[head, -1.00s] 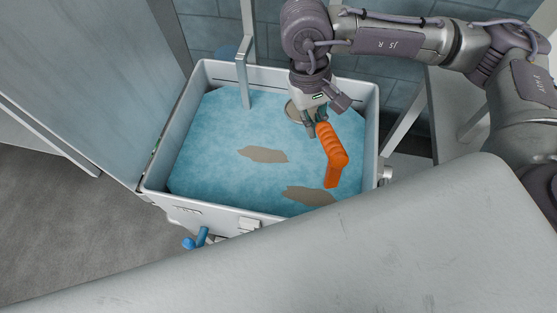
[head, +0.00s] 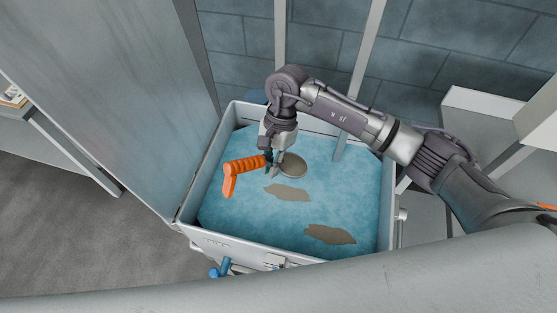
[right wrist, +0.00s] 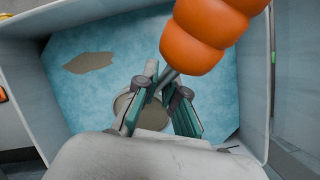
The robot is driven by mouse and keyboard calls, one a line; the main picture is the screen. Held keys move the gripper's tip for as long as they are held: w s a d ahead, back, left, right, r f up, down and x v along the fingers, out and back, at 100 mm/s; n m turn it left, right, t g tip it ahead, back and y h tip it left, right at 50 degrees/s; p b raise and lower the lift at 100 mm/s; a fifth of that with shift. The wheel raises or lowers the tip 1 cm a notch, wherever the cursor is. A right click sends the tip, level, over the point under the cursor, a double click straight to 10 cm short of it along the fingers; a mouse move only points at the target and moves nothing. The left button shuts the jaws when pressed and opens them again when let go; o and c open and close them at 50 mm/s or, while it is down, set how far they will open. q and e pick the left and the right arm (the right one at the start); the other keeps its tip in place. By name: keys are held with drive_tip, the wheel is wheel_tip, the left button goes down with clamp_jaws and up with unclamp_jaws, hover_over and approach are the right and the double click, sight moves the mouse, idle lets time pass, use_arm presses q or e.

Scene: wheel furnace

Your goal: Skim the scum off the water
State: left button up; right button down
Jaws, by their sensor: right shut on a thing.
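A grey tank (head: 208,171) holds blue water (head: 245,218). Two brown scum patches float on it: one near the middle (head: 288,193), one toward the front right (head: 330,235). One patch also shows in the right wrist view (right wrist: 88,62). My right gripper (head: 271,168) is over the tank's back part, shut on the thin metal shaft of a skimmer with an orange handle (head: 240,166). The handle points left. The skimmer's round grey-brown head (head: 293,166) is just right of the fingers; I cannot tell whether it touches the water. My left gripper is out of view.
A tall grey panel (head: 120,90) stands along the tank's left side. Posts (head: 360,75) rise at the back, before a tiled wall. A blue tap handle (head: 222,267) is at the tank's front. A pale bench (head: 490,115) stands at the right.

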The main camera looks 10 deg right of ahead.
drive_tip(key=shift+f, duration=0.3)
use_arm(q)
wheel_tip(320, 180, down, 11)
drive_tip(key=b, duration=1)
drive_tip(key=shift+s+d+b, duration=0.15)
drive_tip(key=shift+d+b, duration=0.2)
drive_tip(key=shift+b, duration=0.05)
use_arm(e)
wheel_tip(320, 180, down, 17)
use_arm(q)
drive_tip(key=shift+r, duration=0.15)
use_arm(e)
drive_tip(key=shift+r, duration=0.15)
wheel_tip(320, 180, up, 16)
drive_tip(key=p, duration=0.7)
drive_tip(key=shift+r+p, duration=0.2)
drive_tip(key=shift+p, duration=0.1)
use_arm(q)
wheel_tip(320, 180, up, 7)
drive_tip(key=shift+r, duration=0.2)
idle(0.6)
